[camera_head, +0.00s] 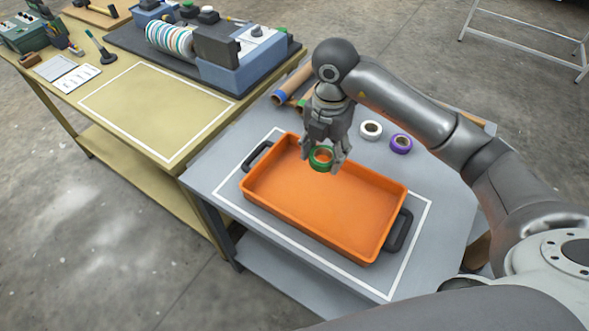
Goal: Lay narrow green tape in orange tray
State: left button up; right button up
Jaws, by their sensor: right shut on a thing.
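My right gripper (325,154) is shut on the green tape (321,163), a small ring with an orange middle as seen from here. It holds the tape over the back part of the orange tray (300,213). I cannot tell exactly how high above the tray floor the tape hangs. The orange tray is empty, with a dark handle at each end, and lies inside a white outline on the grey table. My left gripper does not show.
A white tape roll (371,129) and a purple tape roll (401,143) lie behind the tray on the grey table (222,180). Cardboard tubes (292,82) lie at the back. A yellowish table (150,112) at left bears a blue machine (243,68) and has a clear outlined area.

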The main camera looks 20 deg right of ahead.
jog(key=w+a+f, duration=0.2)
jog(key=w+a, duration=0.1)
jog(key=p, duration=0.1)
send_over(288, 180)
jog(key=f, duration=0.4)
jog(key=shift+s+d+f, duration=0.15)
jog(key=shift+d+f, duration=0.15)
jog(key=shift+f, duration=0.05)
jog(key=shift+w+a+f, duration=0.2)
jog(key=shift+a+f, duration=0.1)
jog(key=shift+f, duration=0.1)
notch_tip(288, 180, down, 2)
jog(key=shift+f+p, duration=0.15)
jog(key=shift+p, duration=0.65)
jog(key=shift+f, duration=0.35)
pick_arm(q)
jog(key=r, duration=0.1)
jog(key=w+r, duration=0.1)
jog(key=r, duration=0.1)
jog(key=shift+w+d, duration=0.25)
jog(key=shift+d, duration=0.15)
pick_arm(e)
jog(key=shift+f, duration=0.1)
